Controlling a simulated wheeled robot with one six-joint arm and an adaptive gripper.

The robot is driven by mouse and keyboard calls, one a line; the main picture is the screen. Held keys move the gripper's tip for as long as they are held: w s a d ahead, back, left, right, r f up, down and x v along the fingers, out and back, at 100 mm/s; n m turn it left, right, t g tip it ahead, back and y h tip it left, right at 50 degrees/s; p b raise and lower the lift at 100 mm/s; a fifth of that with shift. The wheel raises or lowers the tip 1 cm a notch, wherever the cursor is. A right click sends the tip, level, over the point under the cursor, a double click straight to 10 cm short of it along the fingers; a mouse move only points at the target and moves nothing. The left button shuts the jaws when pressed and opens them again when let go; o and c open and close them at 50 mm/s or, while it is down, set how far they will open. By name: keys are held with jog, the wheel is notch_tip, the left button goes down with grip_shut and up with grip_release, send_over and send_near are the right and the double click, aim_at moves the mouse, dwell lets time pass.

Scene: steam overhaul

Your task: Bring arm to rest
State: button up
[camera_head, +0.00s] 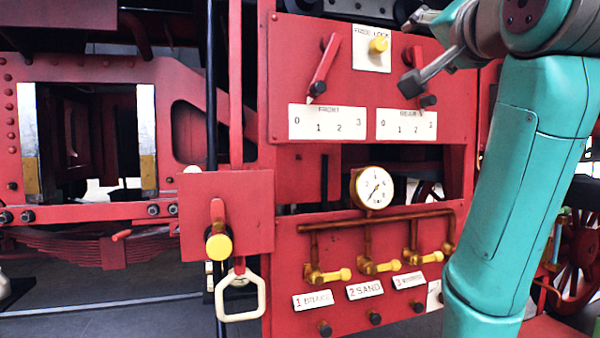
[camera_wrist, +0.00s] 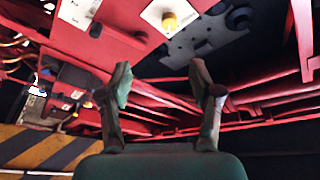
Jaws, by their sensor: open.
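My gripper (camera_head: 418,50) is at the upper right in the head view, in front of the red panel by the REAR lever. In the wrist view my gripper (camera_wrist: 162,88) has its two fingers spread wide, with nothing between them. The teal arm runs down the right side of the head view. The yellow lock knob (camera_head: 379,45) sits on a white plate left of the gripper; it also shows beyond the fingers in the wrist view (camera_wrist: 169,21). The REAR lever is partly hidden by the gripper.
The FRONT lever (camera_head: 323,68) stands above its white scale (camera_head: 327,122). A pressure gauge (camera_head: 374,187) and several brass valves are lower on the panel. A yellow-knobbed lever (camera_head: 218,243) and a pale pull handle (camera_head: 240,297) are at lower left. Red beams fill the wrist view.

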jog(key=w+f+n, duration=0.1)
jog(key=w+f, duration=0.3)
jog(key=f, duration=0.6)
jog(key=w+f+g, duration=0.1)
jog(key=w+f, duration=0.2)
jog(key=f, duration=0.7)
jog(key=w+f+n, duration=0.1)
jog(key=w+f, duration=0.3)
jog(key=f, duration=0.7)
jog(key=s+f+n+g, duration=0.1)
jog(key=s+f, duration=0.3)
jog(key=f, duration=1)
jog(key=s+f+n+g, duration=0.1)
jog(key=s+f, duration=0.3)
jog(key=f, duration=1.1)
jog(key=s+f+n+g, duration=0.1)
jog(key=s+f+n, duration=0.1)
jog(key=s+f, duration=1.85)
jog(key=s+r+n+g, duration=0.1)
jog(key=s+r+n, duration=0.1)
jog(key=s, duration=2.6)
jog(key=shift+s+a+n+g+h, duration=0.2)
jog(key=shift+a+n+g+h, duration=0.1)
jog(key=shift+n+h, duration=0.1)
